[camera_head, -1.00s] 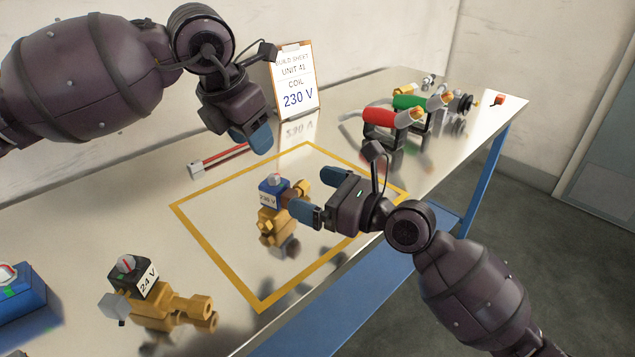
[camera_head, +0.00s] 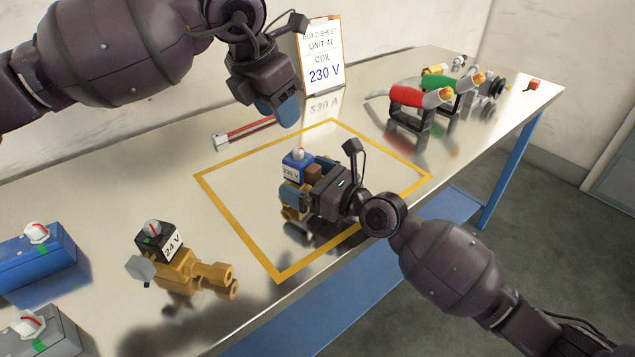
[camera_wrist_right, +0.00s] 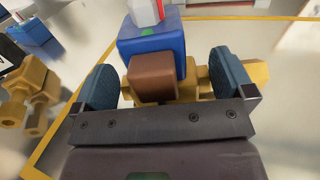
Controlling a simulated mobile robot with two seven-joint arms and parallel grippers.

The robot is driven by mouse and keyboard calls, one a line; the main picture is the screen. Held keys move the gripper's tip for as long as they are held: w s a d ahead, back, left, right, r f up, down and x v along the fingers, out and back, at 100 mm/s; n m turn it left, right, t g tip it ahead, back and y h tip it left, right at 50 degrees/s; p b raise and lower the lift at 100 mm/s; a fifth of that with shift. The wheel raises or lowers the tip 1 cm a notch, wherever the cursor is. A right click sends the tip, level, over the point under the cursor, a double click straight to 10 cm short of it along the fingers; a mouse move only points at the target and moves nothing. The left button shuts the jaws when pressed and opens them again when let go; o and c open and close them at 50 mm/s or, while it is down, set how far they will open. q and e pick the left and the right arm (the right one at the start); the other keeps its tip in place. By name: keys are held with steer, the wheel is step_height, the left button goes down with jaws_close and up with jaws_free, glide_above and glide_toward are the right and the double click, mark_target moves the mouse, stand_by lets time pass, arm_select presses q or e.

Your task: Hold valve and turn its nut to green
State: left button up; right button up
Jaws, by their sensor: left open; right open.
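The valve with a blue 230 V coil (camera_head: 298,165) and brass body (camera_head: 291,212) stands inside the yellow-outlined square. A red and white knob with a green mark sits on its top. My right gripper (camera_head: 308,190) is open, with its fingers on either side of the valve. The gripper hides much of the brass body in the head view. My left gripper (camera_head: 283,108) is open and empty above the table, behind the valve.
A 24 V valve (camera_head: 160,250) stands front left, beside blue (camera_head: 35,262) and grey (camera_head: 45,335) boxes with knobs. Red (camera_head: 408,97) and green (camera_head: 438,84) handled tools stand back right. A 230 V build sheet (camera_head: 322,65) stands behind.

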steer(key=shift+w, duration=0.1)
steer(key=c, duration=1.2)
steer(key=shift+c, duration=0.2)
